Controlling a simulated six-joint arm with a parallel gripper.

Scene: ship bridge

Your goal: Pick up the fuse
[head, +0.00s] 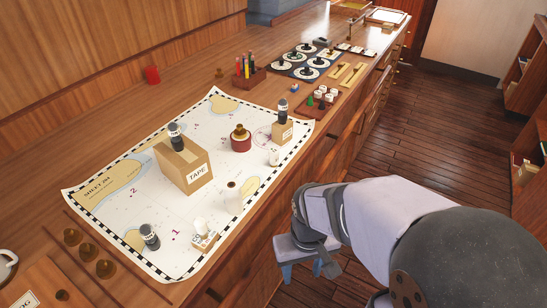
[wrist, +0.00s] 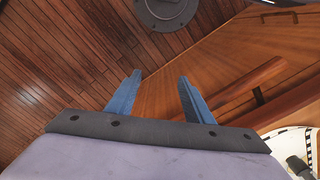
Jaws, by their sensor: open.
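My gripper (head: 301,272) hangs in front of the counter's edge, right of the chart, with blue fingers apart and nothing between them. Its fingers also show in the wrist view (wrist: 160,85), over bare wood. No part is clearly marked as the fuse. Similar dark-and-grey cylinders stand on the chart (head: 150,237), on the tape box (head: 176,136) and on a smaller box (head: 283,113). I cannot tell which is the fuse. My gripper is apart from all of them.
The chart (head: 130,215) covers much of the wooden counter. The cardboard tape box (head: 186,168), a red-and-brass piece (head: 241,141) and a small white piece on a base (head: 203,236) stand on it. A pen holder (head: 248,78) and round dials (head: 307,66) are farther back.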

